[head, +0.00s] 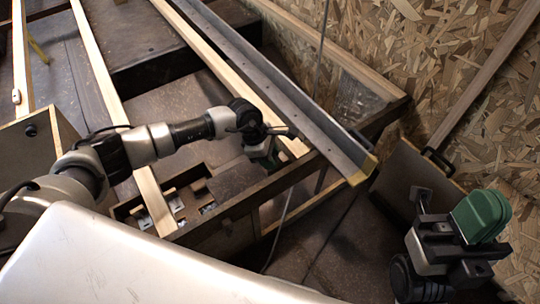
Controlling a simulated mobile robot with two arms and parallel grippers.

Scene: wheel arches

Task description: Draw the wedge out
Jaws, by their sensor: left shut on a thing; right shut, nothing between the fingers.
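My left gripper (264,150) reaches in from the left, over the dark framed tray beside the end of a pale wooden strip. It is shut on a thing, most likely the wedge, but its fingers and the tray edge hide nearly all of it. I cannot make out the wedge's shape or how deep it sits. My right gripper (484,215), with green finger parts, is at the lower right, apart from the frame. It is shut and empty.
A long grey metal rail (290,100) runs diagonally beside the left gripper to a yellow-tipped end. The dark tray (240,207) has compartments with small metal pieces. A chipboard wall (430,60) closes the right side.

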